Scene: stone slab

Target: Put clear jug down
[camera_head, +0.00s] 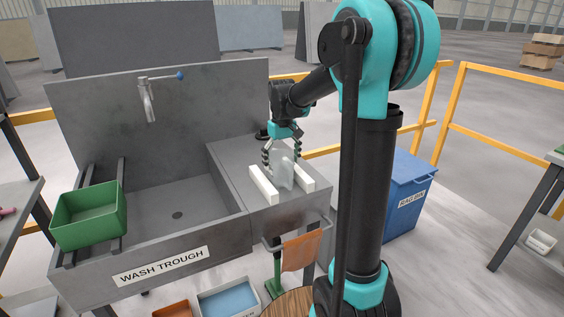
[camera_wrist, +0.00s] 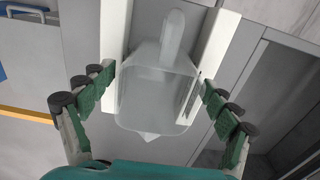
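The clear jug (camera_head: 283,172) stands upright between two white rails on the grey ledge right of the wash trough basin. In the wrist view, the jug (camera_wrist: 158,92) shows from above, with its handle toward the top and its spout toward the bottom. My gripper (camera_head: 282,154) is directly above and around the jug. In the wrist view, my gripper's (camera_wrist: 158,80) green-padded fingers are spread on either side of it, with a narrow gap at each fingertip. The jug's base is partly hidden by the front rail, so its contact with the ledge is hard to see.
The white rails (camera_head: 263,184) flank the jug closely. A green bin (camera_head: 90,215) sits across the trough's left side. A tap (camera_head: 148,100) rises behind the basin. An orange cloth (camera_head: 300,252) hangs in front, and a blue rag bin (camera_head: 408,200) stands to the right.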

